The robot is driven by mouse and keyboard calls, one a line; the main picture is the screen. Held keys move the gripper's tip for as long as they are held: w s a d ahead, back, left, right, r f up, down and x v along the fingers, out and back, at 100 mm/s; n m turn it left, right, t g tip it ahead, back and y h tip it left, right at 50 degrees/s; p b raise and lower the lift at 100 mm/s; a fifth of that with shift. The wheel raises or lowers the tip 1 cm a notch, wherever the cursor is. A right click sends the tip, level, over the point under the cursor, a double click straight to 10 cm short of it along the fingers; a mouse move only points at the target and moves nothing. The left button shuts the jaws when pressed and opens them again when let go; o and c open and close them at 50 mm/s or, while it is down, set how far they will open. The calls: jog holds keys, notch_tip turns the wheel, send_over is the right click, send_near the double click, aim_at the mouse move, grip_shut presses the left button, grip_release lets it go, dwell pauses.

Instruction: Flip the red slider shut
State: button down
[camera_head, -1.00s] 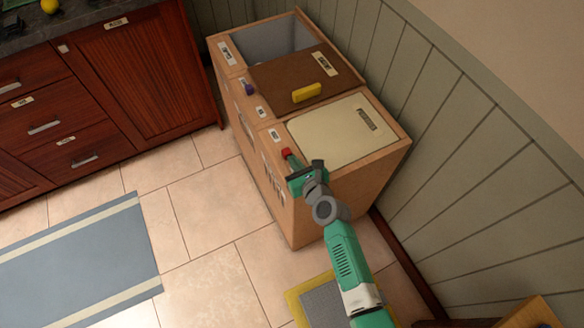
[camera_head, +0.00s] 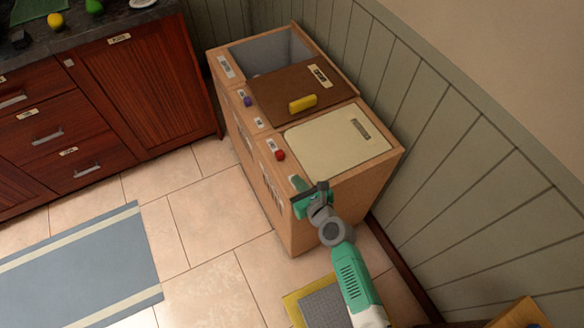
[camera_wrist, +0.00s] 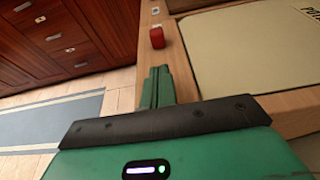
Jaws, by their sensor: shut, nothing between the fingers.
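The red slider (camera_head: 280,155) is a small red knob on the wooden top edge of the bin cabinet (camera_head: 300,225), beside the closed cream lid (camera_head: 335,140). In the wrist view the red slider (camera_wrist: 157,37) stands just beyond my fingertips, with a gap between. My green gripper (camera_head: 298,184) is shut and empty at the cabinet's near front edge, below the red slider in the head view. The shut fingers of my gripper (camera_wrist: 158,72) point toward the slider in the wrist view.
A brown lid with a yellow handle (camera_head: 302,104) and a purple knob (camera_head: 248,101) are farther along the cabinet. The far compartment (camera_head: 270,52) is open. A panelled wall (camera_head: 440,130) stands close on the right. Open tiled floor (camera_head: 205,215) lies left.

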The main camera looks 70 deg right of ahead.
jog(key=v, duration=0.2)
jog(key=p+v, duration=0.1)
jog(key=v, duration=0.2)
jog(key=shift+s+a+r, duration=0.15)
jog(key=shift+r, duration=0.2)
